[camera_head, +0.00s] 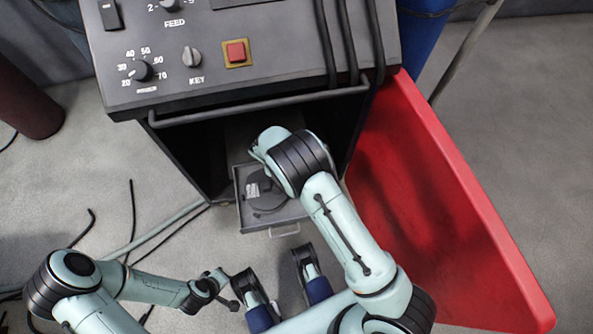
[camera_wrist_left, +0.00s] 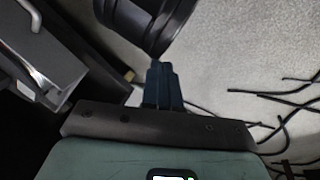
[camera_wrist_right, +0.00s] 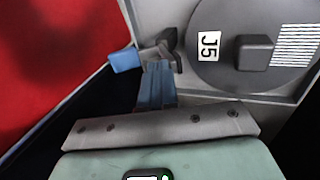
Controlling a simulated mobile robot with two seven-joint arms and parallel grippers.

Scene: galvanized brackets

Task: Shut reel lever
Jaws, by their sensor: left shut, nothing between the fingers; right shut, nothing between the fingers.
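The reel lever (camera_wrist_right: 127,60) has a blue grip at the end of a dark metal arm. In the right wrist view it stands at the upper left edge of the grey drawer, beside the round reel (camera_wrist_right: 222,55). My right gripper (camera_wrist_right: 158,68) is shut and empty, its fingertips just below the lever arm; I cannot tell whether they touch it. In the head view the reel (camera_head: 265,192) lies in the drawer, and my right wrist hides the lever. My left gripper (camera_wrist_left: 158,70) is shut and empty, low over the floor, away from the drawer.
The drawer (camera_head: 248,220) sticks out below the dark machine's control panel (camera_head: 220,75). A bar (camera_head: 260,106) crosses above the opening. A red sloping panel (camera_head: 430,190) stands close on the right. Black cables (camera_head: 132,220) and a pale hose lie on the floor at left.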

